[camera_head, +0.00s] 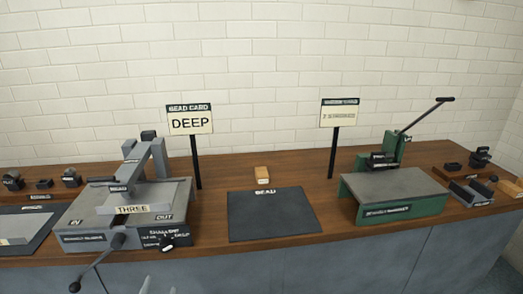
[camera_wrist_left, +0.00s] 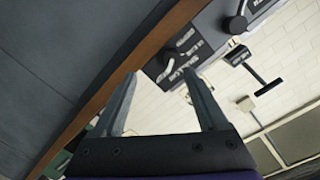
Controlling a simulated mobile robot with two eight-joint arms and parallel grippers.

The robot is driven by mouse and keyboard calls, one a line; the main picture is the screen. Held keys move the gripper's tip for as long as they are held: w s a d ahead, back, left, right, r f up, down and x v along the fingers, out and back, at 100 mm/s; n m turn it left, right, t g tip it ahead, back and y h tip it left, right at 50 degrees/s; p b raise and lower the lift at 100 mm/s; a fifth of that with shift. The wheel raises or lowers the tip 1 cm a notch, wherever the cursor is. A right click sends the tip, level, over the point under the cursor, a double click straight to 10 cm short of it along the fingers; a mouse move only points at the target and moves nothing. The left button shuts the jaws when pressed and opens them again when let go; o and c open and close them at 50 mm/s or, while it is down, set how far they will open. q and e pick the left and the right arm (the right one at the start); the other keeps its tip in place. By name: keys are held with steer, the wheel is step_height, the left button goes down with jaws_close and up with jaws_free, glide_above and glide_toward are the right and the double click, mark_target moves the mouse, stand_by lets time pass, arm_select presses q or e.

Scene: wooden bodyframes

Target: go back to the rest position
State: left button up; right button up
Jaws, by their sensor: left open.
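My left gripper (camera_head: 157,287) barely shows at the bottom edge of the head view, in front of the counter's front edge and below the grey machine. In the left wrist view the two fingers of my left gripper (camera_wrist_left: 160,78) stand apart with nothing between them. The rest of my left arm is out of the picture. My right gripper is in neither view.
A wooden counter (camera_head: 222,176) carries a grey machine (camera_head: 90,205) with a lever at left, a dark mat (camera_head: 270,228), a small wooden block (camera_head: 262,173), a green press (camera_head: 385,209) at right, and two sign stands, the left reading DEEP (camera_head: 190,122).

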arm_select(q)
steer(key=s+d+f+n+g+h, duration=0.25)
steer(key=s+d+f+g, duration=0.3)
steer(key=s, duration=0.45)
steer(key=s+d+f+n+g+h, duration=0.1)
steer(key=s+d+f+n+g, duration=0.25)
steer(key=s+d+g, duration=0.4)
step_height(320, 180, up, 20)
steer(key=a+t+p, duration=0.1)
steer(key=t+p, duration=0.1)
steer(key=p, duration=1.6)
steer(key=shift+w+a+r+m+p, duration=0.2)
steer(key=shift+m+p, duration=0.1)
steer(key=shift+m, duration=0.1)
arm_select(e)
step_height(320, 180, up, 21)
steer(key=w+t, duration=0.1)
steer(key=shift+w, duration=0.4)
